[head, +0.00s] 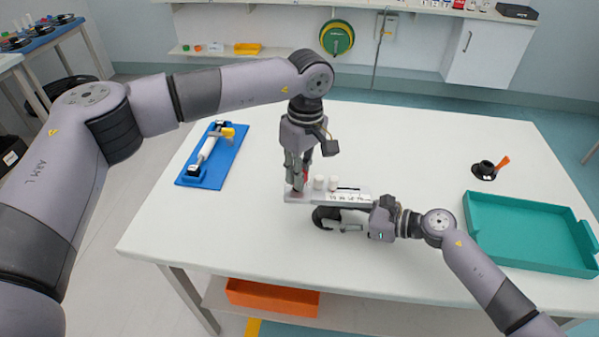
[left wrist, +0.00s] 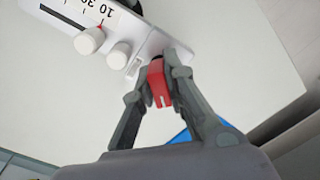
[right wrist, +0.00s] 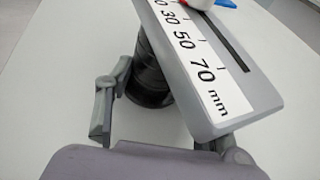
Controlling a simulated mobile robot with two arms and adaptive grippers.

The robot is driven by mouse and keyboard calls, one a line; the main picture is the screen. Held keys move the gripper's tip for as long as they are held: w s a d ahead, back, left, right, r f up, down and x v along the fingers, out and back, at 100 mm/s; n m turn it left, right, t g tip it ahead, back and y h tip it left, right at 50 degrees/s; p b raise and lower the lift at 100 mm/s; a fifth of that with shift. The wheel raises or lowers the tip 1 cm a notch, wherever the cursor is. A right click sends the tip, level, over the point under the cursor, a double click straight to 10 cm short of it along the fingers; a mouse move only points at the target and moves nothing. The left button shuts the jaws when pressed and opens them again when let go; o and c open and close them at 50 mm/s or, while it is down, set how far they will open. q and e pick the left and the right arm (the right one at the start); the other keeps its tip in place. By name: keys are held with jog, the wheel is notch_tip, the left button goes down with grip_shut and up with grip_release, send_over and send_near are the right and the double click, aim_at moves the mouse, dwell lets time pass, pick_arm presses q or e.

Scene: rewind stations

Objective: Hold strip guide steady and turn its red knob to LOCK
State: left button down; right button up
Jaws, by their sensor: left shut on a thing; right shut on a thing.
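The strip guide (head: 345,199) is a pale plate with a millimetre scale, two white rollers and a dark round post (right wrist: 150,75) beneath it, near the table's middle. Its red knob (left wrist: 158,85) is at one end, between the fingers of my left gripper (left wrist: 157,88). My left gripper (head: 298,184) comes down from above and is shut on the knob. My right gripper (head: 350,226) is shut on the guide from the right. In the right wrist view one finger is left of the post and the other is partly hidden by the plate (right wrist: 205,75). No LOCK mark is readable.
A blue tray (head: 231,160) with a white roll stands at the table's left. A teal tray (head: 530,247) and a black holder with an orange tab (head: 486,171) are at the right. An orange bin (head: 272,297) sits on the lower shelf. The back of the table is clear.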

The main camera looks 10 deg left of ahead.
pick_arm(q)
jog(key=c, duration=1.9)
grip_release()
jog(key=shift+r, duration=0.1)
notch_tip(320, 180, up, 12)
jog(key=shift+w+d, duration=0.3)
jog(key=shift+d, duration=0.05)
pick_arm(e)
jog(key=o, duration=0.9)
